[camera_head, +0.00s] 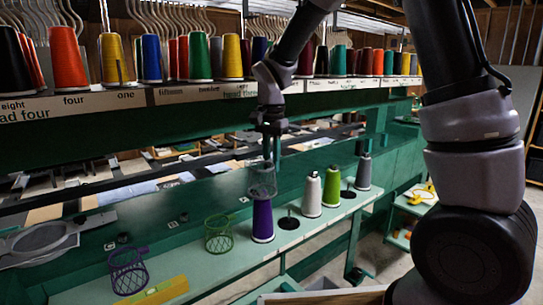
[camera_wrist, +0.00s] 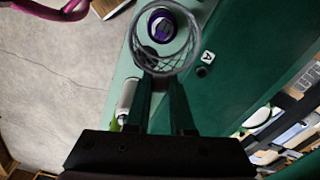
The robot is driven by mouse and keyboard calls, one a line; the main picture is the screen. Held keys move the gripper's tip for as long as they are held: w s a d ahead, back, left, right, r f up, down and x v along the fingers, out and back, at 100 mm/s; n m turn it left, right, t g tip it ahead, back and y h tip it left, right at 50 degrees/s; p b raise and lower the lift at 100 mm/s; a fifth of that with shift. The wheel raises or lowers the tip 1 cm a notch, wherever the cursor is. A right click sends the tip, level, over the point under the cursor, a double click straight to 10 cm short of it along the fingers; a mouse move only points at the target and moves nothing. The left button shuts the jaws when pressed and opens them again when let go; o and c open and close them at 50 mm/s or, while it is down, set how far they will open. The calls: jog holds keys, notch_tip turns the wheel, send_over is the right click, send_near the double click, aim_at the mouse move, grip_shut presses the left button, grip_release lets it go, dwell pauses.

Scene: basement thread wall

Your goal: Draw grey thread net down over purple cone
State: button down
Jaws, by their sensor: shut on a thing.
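The grey thread net (camera_head: 262,188) is an open wire-like basket with a round rim. It hangs just above the purple cone (camera_head: 262,222), which stands upright on the pale green shelf. My gripper (camera_head: 272,162) points down and is shut on the net's rim. In the wrist view the finger tips (camera_wrist: 162,72) meet the near side of the grey net (camera_wrist: 191,54). The purple cone (camera_wrist: 158,26) shows through the ring, towards its upper side. I cannot tell whether the net's lower edge touches the cone's tip.
A green net (camera_head: 218,236) and a purple net (camera_head: 128,272) stand to the left. White (camera_head: 312,196), green (camera_head: 331,187) and grey (camera_head: 364,173) cones stand to the right, with a bare black holder (camera_head: 289,221) between. A spool rack (camera_head: 190,92) runs above.

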jog(key=shift+f, duration=6.55)
jog(key=shift+f, duration=0.35)
jog(key=c, duration=0.7)
grip_release()
jog(key=shift+r, duration=0.1)
